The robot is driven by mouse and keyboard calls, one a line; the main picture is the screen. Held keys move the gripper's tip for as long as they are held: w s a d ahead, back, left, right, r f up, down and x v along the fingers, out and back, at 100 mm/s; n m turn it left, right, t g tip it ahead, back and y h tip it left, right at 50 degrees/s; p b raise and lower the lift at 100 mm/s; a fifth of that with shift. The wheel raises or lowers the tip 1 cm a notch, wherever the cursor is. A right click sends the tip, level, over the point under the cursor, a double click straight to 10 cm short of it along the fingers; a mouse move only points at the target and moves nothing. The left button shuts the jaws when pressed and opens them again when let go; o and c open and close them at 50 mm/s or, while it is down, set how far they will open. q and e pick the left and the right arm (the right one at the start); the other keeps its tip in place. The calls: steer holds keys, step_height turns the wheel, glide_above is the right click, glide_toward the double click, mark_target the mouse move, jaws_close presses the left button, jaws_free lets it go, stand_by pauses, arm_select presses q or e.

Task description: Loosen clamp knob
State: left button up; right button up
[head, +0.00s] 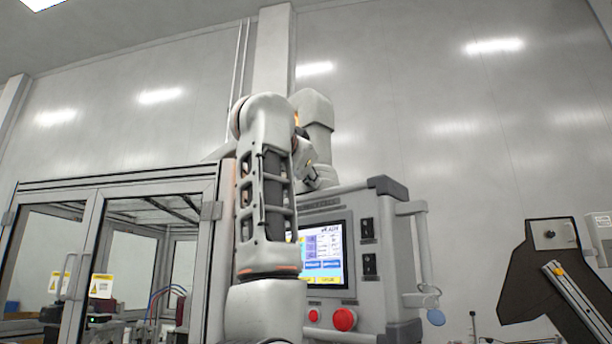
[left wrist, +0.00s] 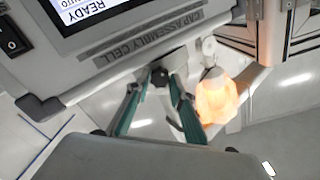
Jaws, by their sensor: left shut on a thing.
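The clamp knob (left wrist: 160,76) is a small black knob on a grey bracket at the top edge of the control panel (left wrist: 105,62), seen upside down in the left wrist view. My left gripper (left wrist: 156,84) has its teal fingers on either side of the knob and is shut on it. In the head view the control panel (head: 378,288) stands right of centre. My left arm rises in front of it and bends over its top left; the knob cannot be made out there. My right gripper is not in view.
A glowing orange lamp (left wrist: 216,97) is close beside the left fingers. The panel has a lit screen (head: 327,255), a red button (head: 344,319) and a side handle (head: 424,250). A framed glass enclosure (head: 95,215) stands at the left. Open room shows above the panel.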

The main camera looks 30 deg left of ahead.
arm_select(q)
steer(key=shift+f+n, duration=0.15)
steer(key=shift+n, duration=0.35)
steer(key=o, duration=1.1)
steer(key=shift+s, duration=0.1)
steer(key=v, duration=0.7)
steer(key=shift+s, duration=0.2)
